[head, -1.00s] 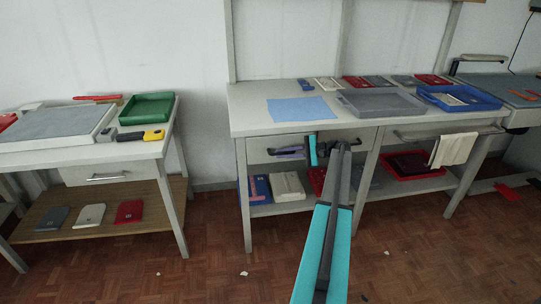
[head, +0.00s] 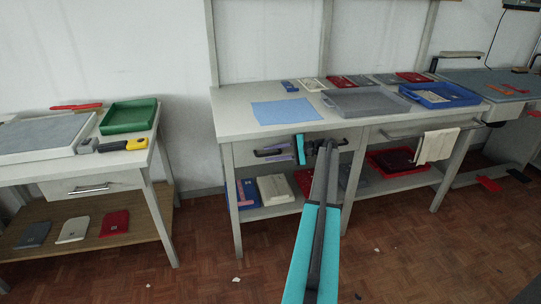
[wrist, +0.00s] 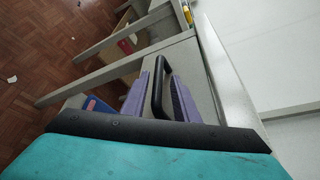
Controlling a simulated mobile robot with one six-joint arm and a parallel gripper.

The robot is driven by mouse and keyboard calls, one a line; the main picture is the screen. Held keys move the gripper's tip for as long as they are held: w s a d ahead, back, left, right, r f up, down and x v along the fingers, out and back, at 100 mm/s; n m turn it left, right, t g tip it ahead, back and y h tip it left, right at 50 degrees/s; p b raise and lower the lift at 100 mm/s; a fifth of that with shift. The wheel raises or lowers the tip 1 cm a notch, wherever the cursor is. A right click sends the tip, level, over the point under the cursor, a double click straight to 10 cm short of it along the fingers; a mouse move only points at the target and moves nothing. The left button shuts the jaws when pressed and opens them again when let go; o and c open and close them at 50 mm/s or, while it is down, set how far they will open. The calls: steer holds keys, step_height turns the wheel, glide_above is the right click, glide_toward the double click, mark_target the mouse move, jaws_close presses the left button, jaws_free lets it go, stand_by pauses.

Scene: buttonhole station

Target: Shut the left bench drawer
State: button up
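The left bench drawer (head: 342,142) is the pale front under the left half of the middle bench. It looks about flush with the bench frame, but a small gap cannot be ruled out. Its black bar handle (head: 263,153) also shows in the wrist view (wrist: 157,88). My gripper (head: 288,150) is at this handle, its teal body partly covering the drawer front. In the wrist view, my gripper's two purple fingers (wrist: 160,98) stand apart, one on each side of the handle. I cannot tell whether they touch it.
The bench top (head: 235,108) carries a blue sheet (head: 286,111), a grey tray (head: 350,103) and a blue tray (head: 418,98). A towel (head: 437,146) hangs on the right drawer's bar. A side table (head: 150,150) stands at left.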

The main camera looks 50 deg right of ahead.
steer(key=shift+w+a, duration=0.15)
steer(key=shift+w, duration=0.05)
steer(key=v, duration=1.4)
steer(key=shift+f, duration=0.15)
stand_by(0.3)
